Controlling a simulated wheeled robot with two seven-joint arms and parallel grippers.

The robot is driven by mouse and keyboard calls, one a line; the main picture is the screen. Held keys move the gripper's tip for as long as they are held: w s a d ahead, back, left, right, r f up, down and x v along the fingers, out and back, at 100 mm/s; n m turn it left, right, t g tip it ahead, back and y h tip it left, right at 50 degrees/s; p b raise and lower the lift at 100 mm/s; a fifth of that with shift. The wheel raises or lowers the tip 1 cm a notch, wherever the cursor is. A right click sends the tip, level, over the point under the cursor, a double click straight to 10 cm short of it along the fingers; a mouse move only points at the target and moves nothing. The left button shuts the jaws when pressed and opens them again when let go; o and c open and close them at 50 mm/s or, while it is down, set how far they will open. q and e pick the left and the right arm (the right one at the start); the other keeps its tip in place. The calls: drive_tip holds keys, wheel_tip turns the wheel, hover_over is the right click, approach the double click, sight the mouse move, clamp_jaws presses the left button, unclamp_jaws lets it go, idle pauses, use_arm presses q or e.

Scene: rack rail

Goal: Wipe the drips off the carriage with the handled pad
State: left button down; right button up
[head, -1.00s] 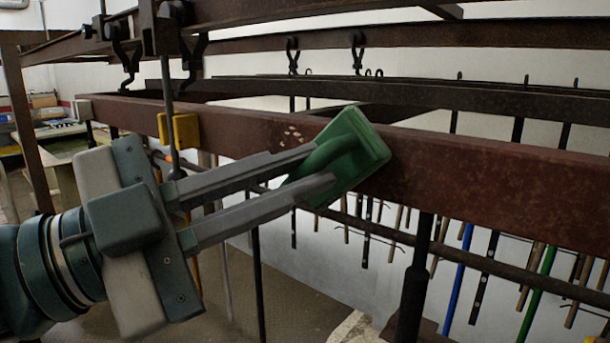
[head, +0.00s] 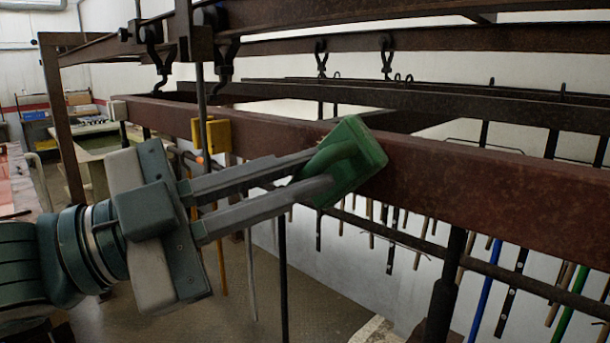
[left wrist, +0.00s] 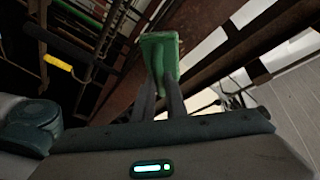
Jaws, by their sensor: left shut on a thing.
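The green handled pad (head: 365,152) lies against the front face and top edge of the rust-brown carriage beam (head: 460,185); I cannot tell how firmly it touches. My left gripper (head: 325,170) is shut on the pad's green handle (head: 335,157), its arm coming in from the left. The left wrist view shows the pad (left wrist: 158,45) beyond the two fingers (left wrist: 164,88). I see no pale drips on the bare part of the beam; the face behind the pad and fingers is hidden. My right gripper is not in view.
A yellow block (head: 218,136) sits on the beam left of the pad, beside a vertical rod (head: 201,100). Dark hooks (head: 225,62) hang from the upper rails. Several coloured rods (head: 487,290) hang below right.

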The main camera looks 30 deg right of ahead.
use_arm(q)
drive_tip(key=shift+w+a+p, duration=0.15)
drive_tip(key=shift+w+a, duration=0.05)
drive_tip(key=shift+w, duration=0.3)
drive_tip(key=shift+w+a+p, duration=0.15)
drive_tip(key=shift+w, duration=0.35)
drive_tip(key=shift+w, duration=0.1)
drive_tip(key=shift+w+a+p, duration=0.35)
drive_tip(key=shift+w+p, duration=0.2)
drive_tip(key=shift+w, duration=0.3)
drive_tip(key=shift+w+a+p, duration=0.3)
drive_tip(key=shift+w+p, duration=0.25)
drive_tip(key=shift+w, duration=0.25)
drive_tip(key=shift+s+a+p, duration=0.15)
drive_tip(key=shift+s+a, duration=0.2)
drive_tip(key=shift+a, duration=0.6)
drive_tip(key=shift+s+a+p, duration=0.15)
drive_tip(key=shift+s+a, duration=0.2)
drive_tip(key=shift+a, duration=0.55)
drive_tip(key=shift+s+a+p, duration=0.15)
drive_tip(key=shift+s+a, duration=0.2)
drive_tip(key=shift+a, duration=0.6)
